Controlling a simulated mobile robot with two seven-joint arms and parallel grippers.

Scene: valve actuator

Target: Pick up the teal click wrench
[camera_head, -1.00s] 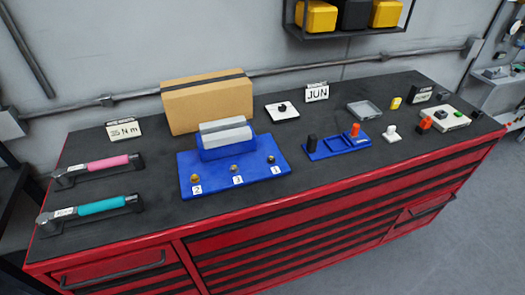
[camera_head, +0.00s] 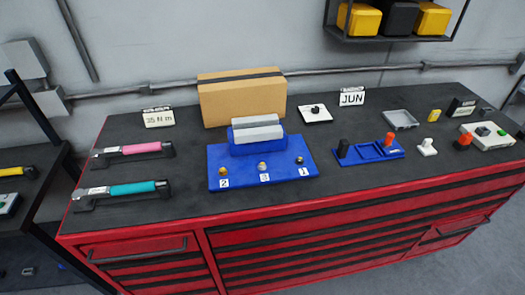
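The teal click wrench (camera_head: 131,188) lies at the left front of the dark bench top. It has a teal grip and a silver part with a label at its left, and rests on black end supports. A similar wrench with a pink grip (camera_head: 141,149) lies just behind it, parallel and apart. Neither of my grippers shows in the head view.
A blue fixture (camera_head: 215,173) with numbered knobs stands right of the wrenches. A cardboard box (camera_head: 243,104) and a sign card (camera_head: 158,117) stand behind. A blue tray (camera_head: 372,153) and small parts lie right. A dark shelf (camera_head: 28,212) stands left of the bench.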

